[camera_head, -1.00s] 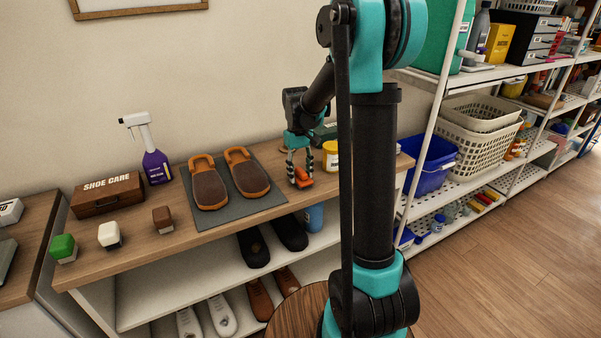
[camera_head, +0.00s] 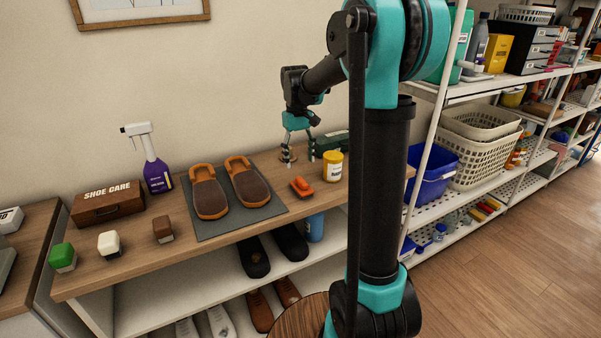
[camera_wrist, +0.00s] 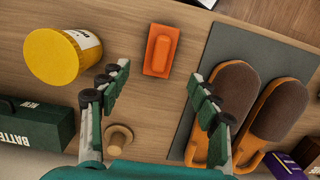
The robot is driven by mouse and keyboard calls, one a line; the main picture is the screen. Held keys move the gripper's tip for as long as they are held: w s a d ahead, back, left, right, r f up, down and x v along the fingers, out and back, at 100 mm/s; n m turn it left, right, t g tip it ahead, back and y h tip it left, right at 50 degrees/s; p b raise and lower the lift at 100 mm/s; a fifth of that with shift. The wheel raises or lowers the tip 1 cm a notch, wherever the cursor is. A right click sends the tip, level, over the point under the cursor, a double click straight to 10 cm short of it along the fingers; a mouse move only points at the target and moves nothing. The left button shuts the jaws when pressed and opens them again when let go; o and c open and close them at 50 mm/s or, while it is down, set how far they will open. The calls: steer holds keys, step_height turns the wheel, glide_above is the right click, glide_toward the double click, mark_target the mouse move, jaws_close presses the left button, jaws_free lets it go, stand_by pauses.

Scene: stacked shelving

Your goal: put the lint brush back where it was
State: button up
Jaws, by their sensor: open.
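The lint brush seems to be the small orange block with a raised grip (camera_head: 301,187); it lies on the wooden shelf top right of the grey mat. In the wrist view this orange brush (camera_wrist: 162,50) lies ahead of my gripper, between the lines of the two fingers but beyond their tips. My gripper (camera_head: 298,160) is open and empty above the shelf top, behind the brush. Its spread fingers also show in the wrist view (camera_wrist: 158,95). Nothing is between them.
Brown slippers (camera_head: 228,188) lie on the grey mat (camera_head: 252,217). A yellow tub (camera_head: 332,167) and a dark green box (camera_head: 330,142) stand right of the brush. A round wooden knob (camera_wrist: 118,138) is near my left finger. A purple spray bottle (camera_head: 156,174) stands farther left.

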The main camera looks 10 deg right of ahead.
mark_target(299, 177)
steer(key=s+d+f+m+t, duration=0.1)
steer(key=s+d+f+t, duration=0.1)
steer(key=s+f, duration=0.5)
steer(key=s+d+f+m+t, duration=0.2)
steer(key=s+f, duration=0.5)
steer(key=s, duration=0.9)
steer(key=shift+s+d+m+t, duration=0.25)
steer(key=shift+s+m+t, duration=0.05)
steer(key=shift+t, duration=0.6)
